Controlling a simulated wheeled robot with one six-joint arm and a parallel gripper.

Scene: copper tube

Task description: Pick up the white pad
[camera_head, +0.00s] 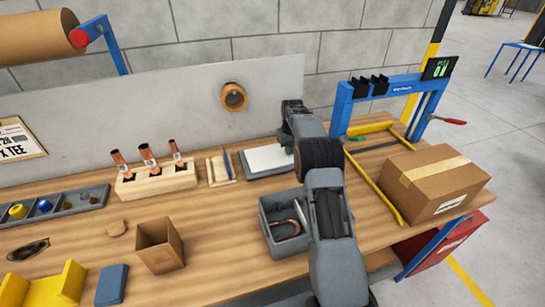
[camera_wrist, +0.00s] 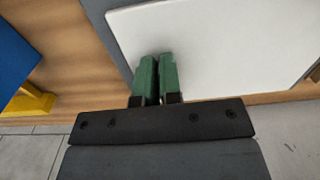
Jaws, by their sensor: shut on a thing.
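The white pad (camera_head: 264,159) lies flat over a dark grey base (camera_head: 262,173) near the back of the wooden table, in the head view. It fills much of the wrist view as a large pale sheet (camera_wrist: 235,40). My gripper (camera_head: 290,149) is at the right end of the pad, with its arm reaching in from the front. In the wrist view my gripper's green fingers (camera_wrist: 157,70) are nearly together against the pad. What lies between the fingertips is hidden. I cannot tell whether the pad is clear of the base.
A grey bin (camera_head: 270,240) with a copper bend stands in front of the pad. A wooden block with copper tubes (camera_head: 155,181) stands left. A cardboard box (camera_head: 433,182) and blue frame (camera_head: 345,105) are right. A grey backboard (camera_head: 150,105) stands behind.

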